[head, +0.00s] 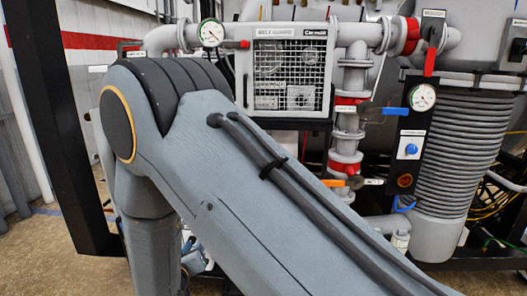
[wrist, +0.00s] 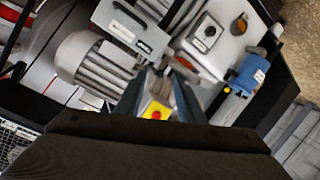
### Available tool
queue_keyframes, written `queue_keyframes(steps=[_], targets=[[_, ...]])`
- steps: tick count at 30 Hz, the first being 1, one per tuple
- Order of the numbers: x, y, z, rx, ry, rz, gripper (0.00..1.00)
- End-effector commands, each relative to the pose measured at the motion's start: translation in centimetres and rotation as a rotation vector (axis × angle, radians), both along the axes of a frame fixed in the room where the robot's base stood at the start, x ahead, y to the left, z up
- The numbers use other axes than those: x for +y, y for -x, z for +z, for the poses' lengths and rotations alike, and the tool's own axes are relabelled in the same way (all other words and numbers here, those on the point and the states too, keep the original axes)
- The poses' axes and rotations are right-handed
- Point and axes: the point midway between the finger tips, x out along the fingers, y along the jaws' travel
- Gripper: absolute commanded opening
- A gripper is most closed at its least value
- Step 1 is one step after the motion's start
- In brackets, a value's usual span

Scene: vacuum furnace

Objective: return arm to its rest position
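My arm fills the middle of the head view, bent at a large dark joint, with its upper link running down to the lower right. My gripper is out of the head view. In the wrist view my gripper (wrist: 157,92) shows two dark fingers set apart, with nothing held between them. Behind the gap is a yellow box with a red button (wrist: 156,114). I cannot tell how far the fingers are from it.
In the wrist view a grey finned motor (wrist: 92,65) and a blue device (wrist: 248,73) lie near the fingers. In the head view, a caged unit (head: 290,75), a gauge (head: 423,97), a ribbed cylinder (head: 462,150) and a black post (head: 62,120) surround my arm.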

Motion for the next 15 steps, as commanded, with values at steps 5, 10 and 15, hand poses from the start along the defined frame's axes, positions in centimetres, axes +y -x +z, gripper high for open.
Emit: queue_keyframes(steps=[5, 10, 15], targets=[[-3.4, -2.5, 1.3, 0.154, -0.103, 0.015, 0.35], [-9.2, -3.2, 3.0, 0.378, -0.222, 0.021, 0.35], [-16.7, -0.3, 4.4, 0.622, -0.304, -0.009, 0.35]])
